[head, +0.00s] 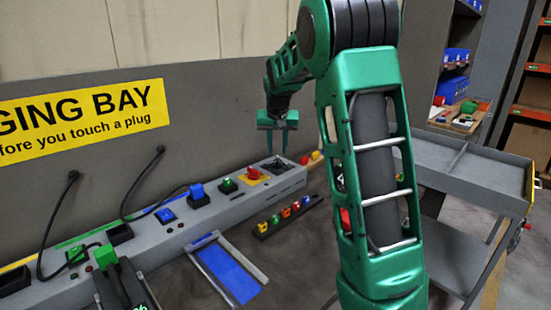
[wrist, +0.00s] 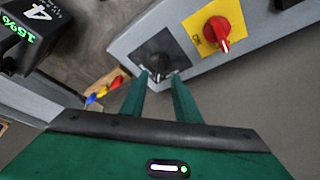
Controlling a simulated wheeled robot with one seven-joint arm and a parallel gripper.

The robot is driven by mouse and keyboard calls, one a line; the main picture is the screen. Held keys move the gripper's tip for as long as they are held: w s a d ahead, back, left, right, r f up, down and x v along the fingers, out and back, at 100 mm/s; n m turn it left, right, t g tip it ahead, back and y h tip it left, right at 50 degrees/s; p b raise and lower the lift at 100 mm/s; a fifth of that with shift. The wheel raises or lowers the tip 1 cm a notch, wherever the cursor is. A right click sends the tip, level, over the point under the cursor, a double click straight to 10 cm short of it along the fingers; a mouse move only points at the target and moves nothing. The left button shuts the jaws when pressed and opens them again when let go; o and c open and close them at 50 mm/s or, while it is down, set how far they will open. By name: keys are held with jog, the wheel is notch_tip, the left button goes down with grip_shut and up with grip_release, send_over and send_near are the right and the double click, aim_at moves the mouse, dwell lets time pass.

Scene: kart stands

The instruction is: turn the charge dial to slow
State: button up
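A black dial knob (wrist: 159,66) sits on a dark square plate (wrist: 172,46) at the end of the grey charging console. The plate also shows in the head view (head: 275,166), below my gripper (head: 278,154). My gripper points down and is open. In the wrist view its two green fingertips (wrist: 160,76) lie to either side of the knob, with nothing held between them. I cannot tell whether they touch the knob. The dial's markings and setting are not legible.
A red knob on a yellow plate (wrist: 218,32) stands close beside the dial; it also shows in the head view (head: 253,174). A battery pack marked 4 and 15% (wrist: 32,32) is near. A rack of coloured pieces (head: 290,212) lies before the console. A grey cart (head: 470,170) stands right.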

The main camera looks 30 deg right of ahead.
aim_at(277, 158)
jog(key=shift+x, duration=2.4)
jog(key=shift+r, duration=0.1)
grip_shut()
